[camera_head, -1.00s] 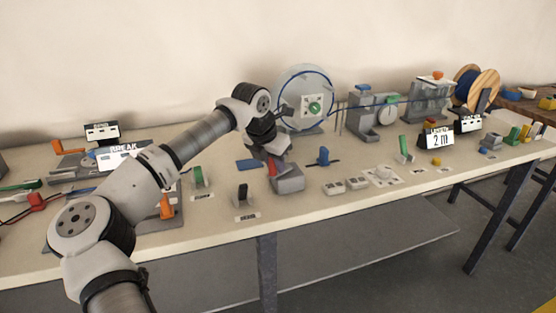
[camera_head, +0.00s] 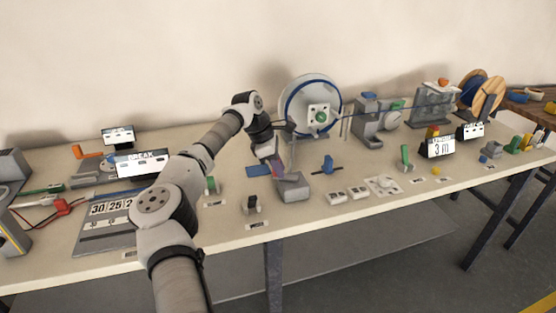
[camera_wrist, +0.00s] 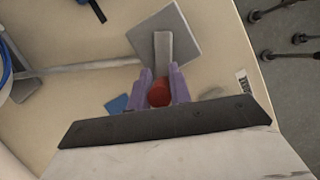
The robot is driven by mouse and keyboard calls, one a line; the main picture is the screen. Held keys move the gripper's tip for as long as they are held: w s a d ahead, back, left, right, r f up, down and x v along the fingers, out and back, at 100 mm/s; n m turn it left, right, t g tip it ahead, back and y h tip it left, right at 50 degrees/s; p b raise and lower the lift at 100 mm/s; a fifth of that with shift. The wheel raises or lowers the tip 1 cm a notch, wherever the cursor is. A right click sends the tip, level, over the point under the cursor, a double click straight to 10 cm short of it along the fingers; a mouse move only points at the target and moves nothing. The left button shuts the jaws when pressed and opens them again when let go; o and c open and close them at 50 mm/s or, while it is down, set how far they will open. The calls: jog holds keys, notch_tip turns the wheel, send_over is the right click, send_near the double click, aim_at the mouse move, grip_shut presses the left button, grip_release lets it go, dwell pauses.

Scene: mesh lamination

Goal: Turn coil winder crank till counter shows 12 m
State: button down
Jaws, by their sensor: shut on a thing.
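The coil winder (camera_head: 286,107) is a large pale disc with blue wire round its rim, standing on the table behind my gripper. The counter (camera_head: 439,147) on the right reads 3 m. My gripper (camera_head: 276,167) is beside a grey block (camera_head: 293,188) in front of the winder. In the wrist view, its purple fingers (camera_wrist: 160,93) are shut on a red knob (camera_wrist: 159,94), which I take for the crank handle. A grey crank arm (camera_wrist: 163,55) extends from the knob over a grey square plate (camera_wrist: 184,37). The fingers partly hide the knob.
A blue wire (camera_head: 390,107) runs from the winder past grey gauges to a wooden spool (camera_head: 484,92). A blue-handled part (camera_head: 328,166) stands close right of the block. Grey-white sockets (camera_head: 348,194) lie at the front right. A BREAK sign (camera_head: 141,162) stands at the left.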

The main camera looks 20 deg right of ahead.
jog(key=shift+w+d+m+g+y+p, duration=0.2)
jog(key=shift+m+g+p, duration=0.1)
jog(key=shift+m+p, duration=0.35)
jog(key=shift+w+d+m+g+y+p, duration=0.1)
jog(key=shift+w+d+m+g+p, duration=0.15)
jog(key=shift+m+p, duration=0.45)
jog(key=shift+w+d+m+g+y+p, duration=0.1)
jog(key=shift+w+d+m+g+p, duration=0.2)
jog(key=shift+m, duration=0.65)
jog(key=shift+s+f, duration=0.1)
jog(key=c, duration=1.3)
grip_release()
